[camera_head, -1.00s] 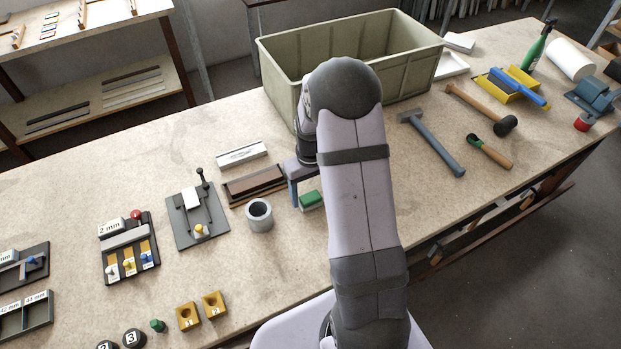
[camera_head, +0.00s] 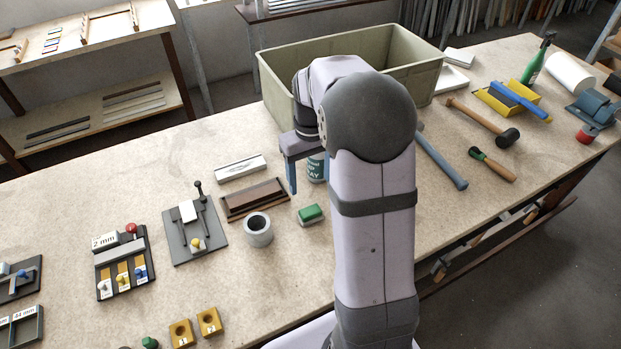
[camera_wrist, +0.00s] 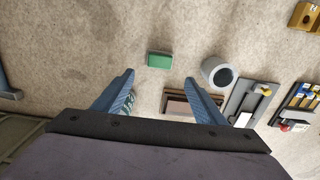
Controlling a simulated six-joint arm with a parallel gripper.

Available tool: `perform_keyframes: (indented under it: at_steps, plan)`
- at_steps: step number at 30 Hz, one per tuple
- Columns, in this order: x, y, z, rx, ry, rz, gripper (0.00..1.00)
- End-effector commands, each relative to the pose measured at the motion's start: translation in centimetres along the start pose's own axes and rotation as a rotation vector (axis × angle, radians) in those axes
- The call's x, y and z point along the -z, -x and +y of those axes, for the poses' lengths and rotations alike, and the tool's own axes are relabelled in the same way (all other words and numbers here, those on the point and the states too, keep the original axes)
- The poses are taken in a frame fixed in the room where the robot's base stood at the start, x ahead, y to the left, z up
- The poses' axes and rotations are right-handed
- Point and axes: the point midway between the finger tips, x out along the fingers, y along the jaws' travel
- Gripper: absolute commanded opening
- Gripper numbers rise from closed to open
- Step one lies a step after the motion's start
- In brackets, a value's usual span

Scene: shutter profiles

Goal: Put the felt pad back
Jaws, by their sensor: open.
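A small green block with a pale lower layer (camera_head: 311,215), which looks to be the felt pad, lies on the bench right of the grey ring. In the wrist view the green block (camera_wrist: 159,60) lies beyond my fingertips, apart from them. A brown wooden tray with a long recess (camera_head: 255,199) lies behind the ring; it also shows in the wrist view (camera_wrist: 178,103), partly hidden by a finger.
The grey ring (camera_head: 258,231) stands close to the tray and block. A white-topped box (camera_head: 241,167) lies behind the tray. A large green bin (camera_head: 280,80) is at the back. Bench in front of the block is clear.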

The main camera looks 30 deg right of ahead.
Motion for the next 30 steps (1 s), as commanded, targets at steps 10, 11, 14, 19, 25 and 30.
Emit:
perform_keyframes:
  at_steps: [10,11,14,19,25,30]
  plan:
    - [-3.8,-0.1,-3.8,-0.001,0.005,0.001,0.65]
    - [-4.7,-0.2,-4.4,0.000,0.006,0.001,0.65]
    - [-7.7,-0.7,-6.5,-0.001,0.006,0.002,0.65]
    - [-13.0,-1.8,-9.3,-0.001,0.005,0.002,0.65]
    - [-17.0,-3.0,-10.8,-0.001,0.002,0.003,0.65]
    - [-18.0,-3.3,-11.0,-0.001,-0.001,0.003,0.65]
